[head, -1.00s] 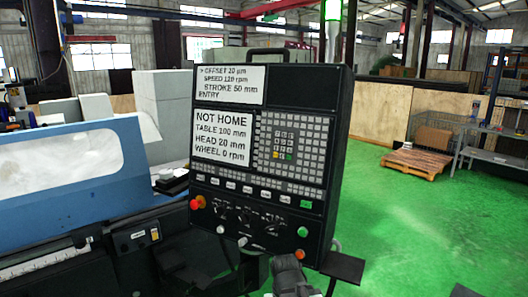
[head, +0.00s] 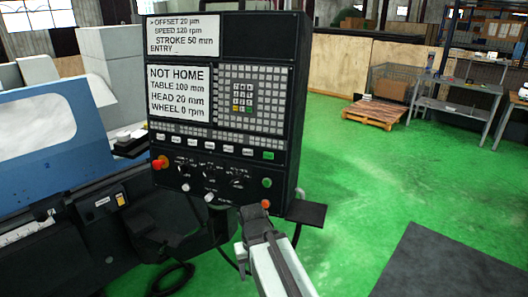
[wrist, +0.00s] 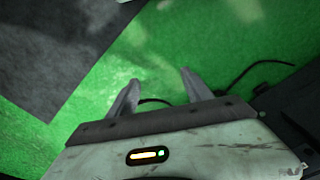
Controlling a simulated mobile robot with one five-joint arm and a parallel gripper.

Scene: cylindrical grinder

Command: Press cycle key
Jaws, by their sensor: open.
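The black control panel (head: 218,105) stands upright in the middle of the head view. A row of small keys runs under its keypad, with a green key (head: 268,155) at the right end; the key labels are too small to read. A round green button (head: 267,183) sits below that key. My gripper (head: 252,212) is low in front of the panel's bottom right part, below the keys; I cannot tell whether it touches the panel. In the wrist view my gripper (wrist: 158,88) has its fingers apart, nothing between them, pointing over the green floor.
A small dark shelf (head: 306,212) juts out at the panel's lower right. A red knob (head: 160,162) and an orange button (head: 266,204) sit on the panel. The blue grinder (head: 40,150) stands left. Green floor lies open to the right, with a dark mat (head: 450,265).

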